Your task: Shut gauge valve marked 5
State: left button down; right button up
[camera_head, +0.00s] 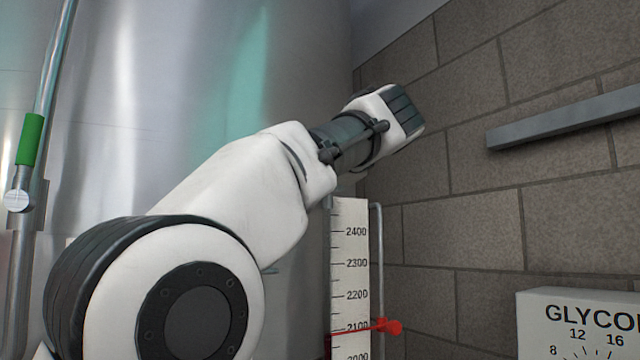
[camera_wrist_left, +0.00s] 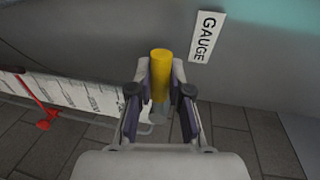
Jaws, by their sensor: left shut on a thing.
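In the left wrist view a yellow cylindrical handle (camera_wrist_left: 160,64) stands between the two fingers of my left gripper (camera_wrist_left: 161,82), which is shut on it. Below the handle a grey fitting partly shows between the fingers. A white sign reading GAUGE (camera_wrist_left: 206,37) is on the tank wall just beyond, to the right of the handle. No number 5 is readable in either view. In the head view my left arm reaches up and right across the tank, and its fingertips and the handle are hidden. My right gripper is not in view.
A white scale board (camera_head: 350,270) with a red pointer (camera_head: 380,327) stands below my left forearm. The steel tank (camera_head: 150,120) fills the left. A grey ledge (camera_head: 565,120) and a GLYCOL panel (camera_head: 575,320) are at the brick wall on the right.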

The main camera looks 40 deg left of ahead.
pick_arm(q)
jog(key=shift+r, duration=0.15)
jog(key=c, duration=1.1)
grip_release()
jog(key=shift+a, duration=0.1)
jog(key=shift+w+a+f, duration=0.1)
jog(key=shift+a+f, duration=0.1)
jog(key=shift+a, duration=0.1)
jog(key=v, duration=1.2)
jog(key=shift+a, duration=0.1)
